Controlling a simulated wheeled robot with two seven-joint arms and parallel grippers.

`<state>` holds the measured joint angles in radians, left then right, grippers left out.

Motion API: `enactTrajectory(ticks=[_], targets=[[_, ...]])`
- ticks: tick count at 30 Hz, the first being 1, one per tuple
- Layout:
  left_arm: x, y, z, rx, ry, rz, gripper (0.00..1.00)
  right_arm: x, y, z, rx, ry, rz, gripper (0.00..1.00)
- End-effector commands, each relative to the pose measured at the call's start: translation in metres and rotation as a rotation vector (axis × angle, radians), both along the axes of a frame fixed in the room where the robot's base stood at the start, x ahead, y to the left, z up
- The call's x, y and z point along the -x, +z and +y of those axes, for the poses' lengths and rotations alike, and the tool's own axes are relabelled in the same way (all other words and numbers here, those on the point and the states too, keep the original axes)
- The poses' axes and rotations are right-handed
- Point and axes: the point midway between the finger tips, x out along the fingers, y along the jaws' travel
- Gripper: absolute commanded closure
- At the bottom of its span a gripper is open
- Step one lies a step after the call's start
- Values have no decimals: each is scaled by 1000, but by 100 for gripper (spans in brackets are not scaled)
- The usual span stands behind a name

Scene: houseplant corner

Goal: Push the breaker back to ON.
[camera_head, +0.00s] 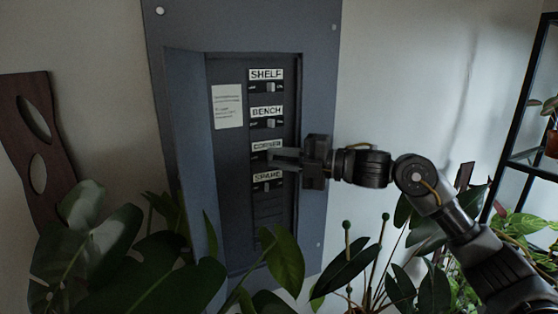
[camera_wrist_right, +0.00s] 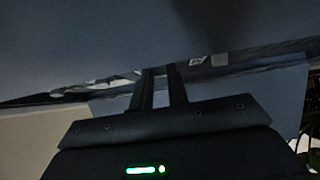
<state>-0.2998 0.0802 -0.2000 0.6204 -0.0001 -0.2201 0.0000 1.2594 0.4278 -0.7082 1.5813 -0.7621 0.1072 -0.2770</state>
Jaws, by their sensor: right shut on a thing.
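The open breaker panel (camera_head: 318,110) on the wall has a column of breakers with white labels reading SHELF, BENCH, CORNER and SPARE. The SHELF breaker (camera_head: 270,88) and the BENCH breaker (camera_head: 270,124) show light toggles toward the right. My right gripper (camera_head: 273,157) reaches in from the right, its fingers at the row just under the CORNER label (camera_head: 266,146). It is shut on the CORNER toggle, which the fingers mostly hide. In the right wrist view the two fingers (camera_wrist_right: 160,75) are close together against the dark panel. My left gripper is not in view.
The panel door (camera_head: 188,130) stands open on the left, with a paper note (camera_head: 227,106) beside the breakers. Leafy plants (camera_head: 140,265) crowd the panel's lower front. A black shelf rack (camera_head: 518,120) stands at the right. The wall between panel and rack is clear.

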Motion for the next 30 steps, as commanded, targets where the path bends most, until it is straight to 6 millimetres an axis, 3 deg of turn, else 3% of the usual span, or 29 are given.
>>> enactTrajectory(ticks=[11,12,17,26,30], targets=[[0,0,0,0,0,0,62,0,-1,0,1,7,0,100],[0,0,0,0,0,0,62,0,-1,0,1,7,0,82],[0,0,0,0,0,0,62,0,0,0,1,6,0,62],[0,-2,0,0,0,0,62,0,-1,-1,0,5,0,62],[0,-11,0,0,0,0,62,4,-4,-15,1,4,-3,62]])
